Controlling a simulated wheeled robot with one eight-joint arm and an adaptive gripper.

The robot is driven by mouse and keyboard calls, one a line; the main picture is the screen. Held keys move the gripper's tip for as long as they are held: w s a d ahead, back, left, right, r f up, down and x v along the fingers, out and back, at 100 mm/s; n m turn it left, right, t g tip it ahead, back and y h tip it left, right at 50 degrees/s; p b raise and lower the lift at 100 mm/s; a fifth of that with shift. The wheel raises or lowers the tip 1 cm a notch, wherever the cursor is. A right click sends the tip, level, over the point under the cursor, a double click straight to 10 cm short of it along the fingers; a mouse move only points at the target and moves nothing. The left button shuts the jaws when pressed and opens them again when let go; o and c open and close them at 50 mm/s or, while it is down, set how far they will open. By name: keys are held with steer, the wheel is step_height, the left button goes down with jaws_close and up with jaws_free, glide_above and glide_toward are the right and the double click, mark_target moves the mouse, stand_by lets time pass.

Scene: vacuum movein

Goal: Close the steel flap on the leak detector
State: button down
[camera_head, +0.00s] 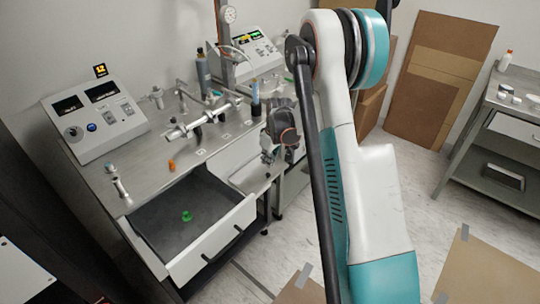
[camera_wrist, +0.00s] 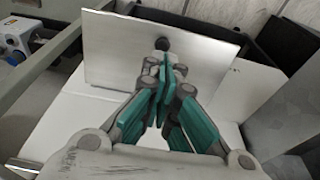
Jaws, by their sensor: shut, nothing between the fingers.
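In the wrist view a flat pale metal plate with a dark round knob, which looks like the steel flap (camera_wrist: 205,48), stands raised and tilted beyond my fingers. My gripper (camera_wrist: 163,78) is shut and empty, its teal-padded fingers in front of the plate near the knob. I cannot tell whether the fingertips touch it. White surfaces of a housing, likely the leak detector (camera_wrist: 75,125), lie below the plate. In the head view my gripper (camera_head: 268,157) hangs at the right end of the steel bench, and my arm hides much there; the flap cannot be made out clearly.
An open drawer (camera_head: 205,250) with a small green part (camera_head: 187,216) inside juts out at the bench's front. The bench (camera_head: 150,185) carries control boxes and metal pipework close to my gripper. A side table (camera_head: 515,105) stands at right. Floor between is partly clear.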

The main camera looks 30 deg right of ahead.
steer(key=b, duration=0.1)
glide_above(265, 175)
steer(key=s, duration=0.1)
steer(key=shift+f, duration=2.05)
steer(key=shift+d+f, duration=0.1)
